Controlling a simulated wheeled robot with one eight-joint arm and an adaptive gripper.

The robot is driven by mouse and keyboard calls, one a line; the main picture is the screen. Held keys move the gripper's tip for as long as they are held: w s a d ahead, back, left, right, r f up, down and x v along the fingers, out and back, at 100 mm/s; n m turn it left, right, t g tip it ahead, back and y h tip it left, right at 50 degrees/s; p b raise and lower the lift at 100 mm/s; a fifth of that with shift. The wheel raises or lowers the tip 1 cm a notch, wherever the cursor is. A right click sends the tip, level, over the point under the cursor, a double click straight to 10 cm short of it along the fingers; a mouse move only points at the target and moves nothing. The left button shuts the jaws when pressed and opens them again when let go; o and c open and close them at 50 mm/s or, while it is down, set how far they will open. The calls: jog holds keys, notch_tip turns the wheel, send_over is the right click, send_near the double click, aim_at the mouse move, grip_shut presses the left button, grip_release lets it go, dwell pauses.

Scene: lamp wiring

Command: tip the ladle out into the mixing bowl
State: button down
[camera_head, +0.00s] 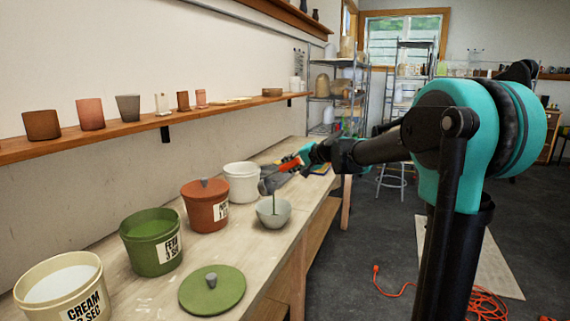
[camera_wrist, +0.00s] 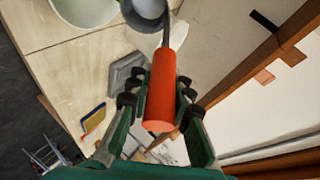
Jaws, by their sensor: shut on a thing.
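My gripper (camera_head: 304,157) is shut on the orange-red handle of the ladle (camera_wrist: 160,95), as the wrist view shows. The ladle's grey cup (camera_head: 267,185) hangs above the mixing bowl in the head view. The cup also shows at the top of the wrist view, with something pale inside. The pale grey mixing bowl (camera_head: 273,214) stands on the bench near its front edge. A thin dark vertical line runs from near the cup down into the bowl; I cannot tell whether it is falling liquid. A pale bowl (camera_wrist: 88,10) is cut off at the top of the wrist view.
A white bucket (camera_head: 241,182) stands behind the mixing bowl. A lidded terracotta bucket (camera_head: 205,212), an open green bucket (camera_head: 150,248) and a cream bucket (camera_head: 62,300) stand to the left. A green lid (camera_head: 212,291) lies in front. A wall shelf (camera_head: 160,126) runs above the bench.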

jog(key=s+d+f+m+t+y, duration=0.1)
jog(key=d+f+t+y, duration=0.1)
jog(key=d+f+y, duration=0.2)
jog(key=shift+s+d+f+m, duration=0.15)
jog(key=shift+f+m, duration=0.15)
jog(key=shift+f, duration=0.25)
dwell(0.5)
jog(key=shift+r, duration=0.1)
dwell(2.3)
